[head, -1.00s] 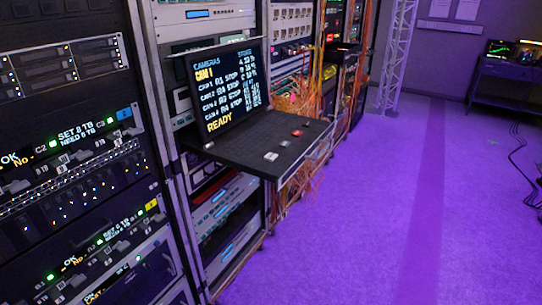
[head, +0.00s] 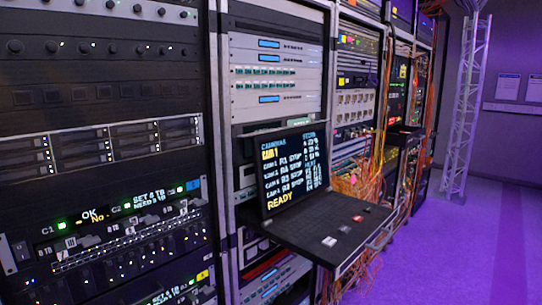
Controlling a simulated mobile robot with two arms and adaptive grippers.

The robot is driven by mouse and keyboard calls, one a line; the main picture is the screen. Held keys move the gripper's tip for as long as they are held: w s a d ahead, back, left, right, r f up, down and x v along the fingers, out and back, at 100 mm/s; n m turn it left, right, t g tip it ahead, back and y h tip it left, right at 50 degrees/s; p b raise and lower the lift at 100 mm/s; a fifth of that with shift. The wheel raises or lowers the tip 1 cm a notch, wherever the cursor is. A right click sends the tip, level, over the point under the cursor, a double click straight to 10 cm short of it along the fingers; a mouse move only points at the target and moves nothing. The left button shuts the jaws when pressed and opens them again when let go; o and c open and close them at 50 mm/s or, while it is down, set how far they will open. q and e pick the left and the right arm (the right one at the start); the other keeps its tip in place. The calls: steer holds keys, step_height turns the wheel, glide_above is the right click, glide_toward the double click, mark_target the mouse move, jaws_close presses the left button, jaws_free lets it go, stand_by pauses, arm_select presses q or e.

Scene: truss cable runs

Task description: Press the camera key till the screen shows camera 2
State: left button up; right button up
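The screen (head: 292,168) stands upright at the back of a pulled-out black shelf in the middle rack. It reads "CAMERAS", with "CAM 1" in yellow below, rows for several cameras, and "READY" at the bottom. The black key shelf (head: 300,238) juts out in front of it. On it are a white key (head: 329,241), a dark grey or whitish key (head: 345,229) and a red key (head: 358,218); their labels are too small to read. Neither of my grippers is in view.
Tall equipment racks (head: 270,75) line the left and middle. Orange cables (head: 366,180) hang behind the shelf's right side. A lattice truss (head: 467,100) stands at the right. The purple floor (head: 450,260) at the right is clear.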

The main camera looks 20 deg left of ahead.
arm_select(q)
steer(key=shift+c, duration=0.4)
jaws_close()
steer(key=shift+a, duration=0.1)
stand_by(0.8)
